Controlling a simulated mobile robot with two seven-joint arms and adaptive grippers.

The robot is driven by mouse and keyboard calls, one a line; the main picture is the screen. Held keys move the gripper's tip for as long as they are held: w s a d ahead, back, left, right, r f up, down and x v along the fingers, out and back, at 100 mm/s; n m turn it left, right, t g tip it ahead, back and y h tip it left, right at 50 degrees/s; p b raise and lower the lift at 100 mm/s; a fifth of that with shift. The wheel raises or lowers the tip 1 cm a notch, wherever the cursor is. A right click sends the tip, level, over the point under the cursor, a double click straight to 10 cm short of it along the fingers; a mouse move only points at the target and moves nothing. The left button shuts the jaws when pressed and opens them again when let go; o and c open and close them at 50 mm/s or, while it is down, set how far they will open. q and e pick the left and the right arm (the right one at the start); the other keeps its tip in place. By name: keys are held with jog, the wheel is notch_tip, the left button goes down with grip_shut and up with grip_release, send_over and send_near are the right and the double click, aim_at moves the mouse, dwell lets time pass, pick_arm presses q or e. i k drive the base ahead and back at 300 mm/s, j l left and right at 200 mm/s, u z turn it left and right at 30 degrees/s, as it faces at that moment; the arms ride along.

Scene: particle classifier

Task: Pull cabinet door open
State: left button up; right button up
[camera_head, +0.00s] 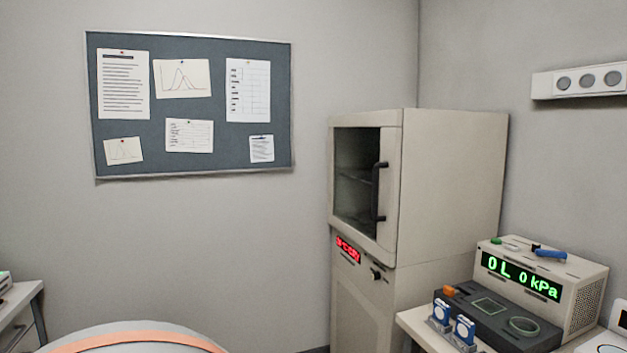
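The cabinet (453,180) is a tall beige unit standing in the corner of the room. Its upper door (391,150) has a dark glass window (356,175) with shelves faintly visible behind it. The door looks closed. A black vertical bar handle (378,191) sits on the door's right side. Below the door are a red lit display (348,249) and a small black knob (376,274). Neither of my grippers is in view.
On the right, a table (414,325) bears a device with a green display (521,276), a dark tray-like block (497,318) and small blue-and-white parts (464,331). A white desk (22,310) stands at far left. A pinboard (190,105) hangs on the wall. Space before the cabinet door looks free.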

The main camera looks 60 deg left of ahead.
aim_at(390, 121)
jog(key=u, duration=1.5)
